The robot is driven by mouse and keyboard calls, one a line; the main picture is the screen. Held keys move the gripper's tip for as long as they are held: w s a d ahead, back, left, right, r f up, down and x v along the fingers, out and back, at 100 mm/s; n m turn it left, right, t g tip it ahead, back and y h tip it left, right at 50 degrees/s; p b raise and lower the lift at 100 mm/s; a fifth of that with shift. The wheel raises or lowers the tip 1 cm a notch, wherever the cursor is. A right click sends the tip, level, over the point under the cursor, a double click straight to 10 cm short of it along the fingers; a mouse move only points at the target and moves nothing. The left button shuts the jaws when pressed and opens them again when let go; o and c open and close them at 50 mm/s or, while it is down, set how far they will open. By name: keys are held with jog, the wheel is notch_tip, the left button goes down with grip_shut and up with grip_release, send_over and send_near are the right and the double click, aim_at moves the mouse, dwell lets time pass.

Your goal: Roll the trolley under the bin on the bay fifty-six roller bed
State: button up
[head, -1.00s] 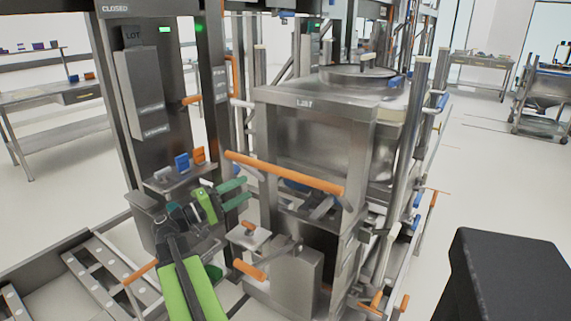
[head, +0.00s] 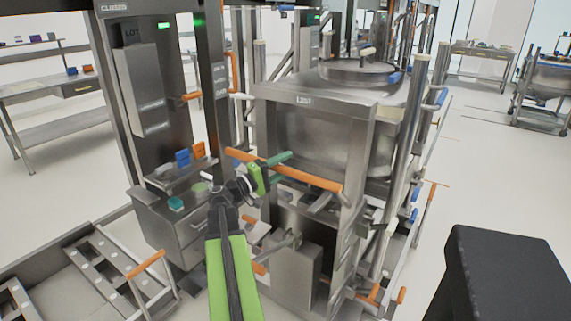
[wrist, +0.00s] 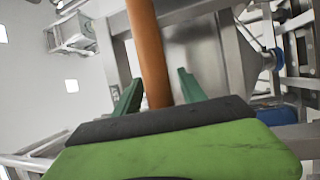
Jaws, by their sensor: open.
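A steel frame-like trolley (head: 362,140) with an orange push bar (head: 310,177) across its near side stands in the middle of the head view. A round steel bin (head: 300,136) with a flat lid (head: 357,72) shows in and behind its frame. My gripper (head: 277,164) is at the left half of the orange bar. In the wrist view the bar (wrist: 147,45) runs between the two green fingers of my gripper (wrist: 158,88), which stand apart on either side of it. The fingers are not closed on the bar. I cannot make out a bay number or the roller bed for certain.
A grey cabinet with a shelf (head: 176,178) and dark posts (head: 208,95) stand close left of my arm. A low rail frame (head: 125,262) lies at the lower left. A black block (head: 500,280) is at the lower right. Open floor lies to the right.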

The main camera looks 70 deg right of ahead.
grip_shut()
dwell(1.4)
